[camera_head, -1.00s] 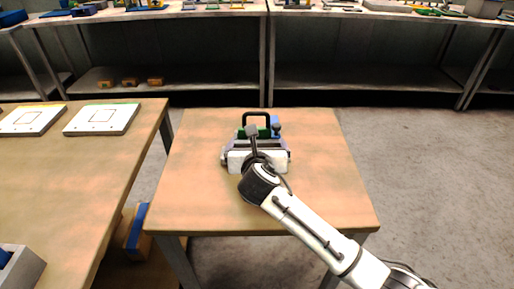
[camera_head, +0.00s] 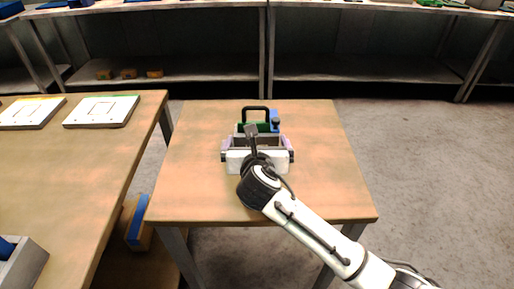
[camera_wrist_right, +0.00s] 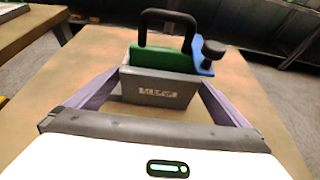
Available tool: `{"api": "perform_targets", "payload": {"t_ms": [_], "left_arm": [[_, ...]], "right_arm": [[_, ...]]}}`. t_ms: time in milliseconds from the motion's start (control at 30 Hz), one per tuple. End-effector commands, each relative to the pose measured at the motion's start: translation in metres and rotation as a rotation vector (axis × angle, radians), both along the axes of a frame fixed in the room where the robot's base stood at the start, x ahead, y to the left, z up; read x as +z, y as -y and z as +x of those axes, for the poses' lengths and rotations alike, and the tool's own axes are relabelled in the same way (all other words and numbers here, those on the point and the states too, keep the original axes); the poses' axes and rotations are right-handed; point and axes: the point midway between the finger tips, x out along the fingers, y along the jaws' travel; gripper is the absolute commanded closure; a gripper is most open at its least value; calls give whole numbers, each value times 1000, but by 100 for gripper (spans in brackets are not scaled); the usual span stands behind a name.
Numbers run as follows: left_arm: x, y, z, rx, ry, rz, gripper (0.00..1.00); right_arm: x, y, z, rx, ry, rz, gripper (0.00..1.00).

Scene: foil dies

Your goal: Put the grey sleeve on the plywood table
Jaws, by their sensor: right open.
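The grey sleeve (camera_wrist_right: 158,90) is a box with a small label on its front face. It stands upright on the small wood-topped table (camera_head: 190,185), and a green block (camera_wrist_right: 165,60) with a black loop handle rises from it or just behind it. My right gripper (camera_head: 257,143) is open at the sleeve's near side. In the right wrist view, its two purple fingers (camera_wrist_right: 160,82) are spread wide towards either side of the sleeve, with bare table between them and its front. Contact cannot be told. My left gripper is out of view.
A blue part (camera_wrist_right: 205,62) with a black knob is at the sleeve's right. A longer wooden table (camera_head: 70,165) with white plates (camera_head: 101,111) stands at the left, and shelving runs along the back. The small table is clear around the sleeve.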

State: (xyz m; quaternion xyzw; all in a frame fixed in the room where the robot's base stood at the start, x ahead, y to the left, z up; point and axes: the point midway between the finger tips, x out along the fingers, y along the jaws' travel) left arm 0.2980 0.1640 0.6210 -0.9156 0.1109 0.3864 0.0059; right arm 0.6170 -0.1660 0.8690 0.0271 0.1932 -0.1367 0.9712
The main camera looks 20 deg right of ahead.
Motion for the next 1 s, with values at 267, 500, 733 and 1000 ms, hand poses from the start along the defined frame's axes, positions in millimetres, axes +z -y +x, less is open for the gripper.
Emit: {"api": "perform_targets", "payload": {"t_ms": [267,500,733,1000], "left_arm": [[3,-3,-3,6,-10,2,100],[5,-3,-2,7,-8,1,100],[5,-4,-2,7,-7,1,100],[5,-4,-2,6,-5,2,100]], "right_arm": [[23,-16,-52,2,0,1,0],[32,-21,-72,1,1,0,0],[32,-21,-74,0,0,0,0],[32,-21,-73,0,0,0,0]]}}
